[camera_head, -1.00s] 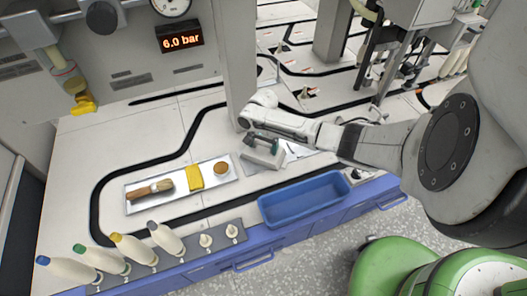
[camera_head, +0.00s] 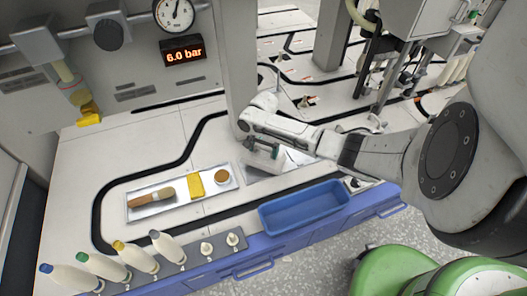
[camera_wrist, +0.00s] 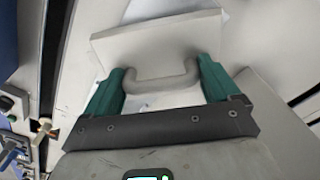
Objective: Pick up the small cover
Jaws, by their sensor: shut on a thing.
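The small cover is a light grey plate with a bent grey handle. In the wrist view the cover (camera_wrist: 158,45) sits just beyond my gripper (camera_wrist: 162,84), whose green fingers are closed at both ends of the handle (camera_wrist: 155,85). In the head view my gripper (camera_head: 262,150) is over the table, right of the tray, and the cover (camera_head: 262,163) is partly hidden beneath it. A grey opening or plate (camera_head: 270,168) lies below the cover, and the cover appears raised a little above it.
A blue bin (camera_head: 305,207) stands at the front edge. A grey post (camera_head: 240,70) rises close behind my gripper.

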